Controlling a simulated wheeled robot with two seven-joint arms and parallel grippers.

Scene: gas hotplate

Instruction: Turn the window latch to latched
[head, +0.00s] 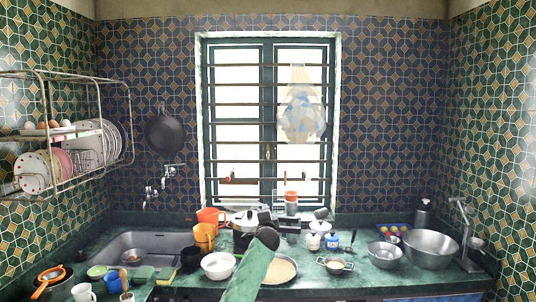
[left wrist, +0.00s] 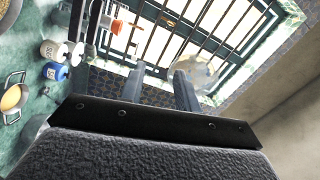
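The window (head: 266,120) stands in the back wall, with a dark green frame and horizontal bars in front of the panes. A small upright piece on its middle post (head: 268,152) looks like the latch; it is too small to tell how it is turned. In the left wrist view the window bars (left wrist: 180,38) run slantwise across the top, and I cannot make out the latch there. My left gripper (left wrist: 158,72) is open, its two dark fingers apart with nothing between them, pointing toward the window area.
Pots, bowls and jars crowd the counter below the window, including a white bowl (head: 218,266) and a large steel bowl (head: 430,248). A dish rack (head: 75,150) hangs at the left. A translucent bag-like shape (head: 301,108) hangs at the window.

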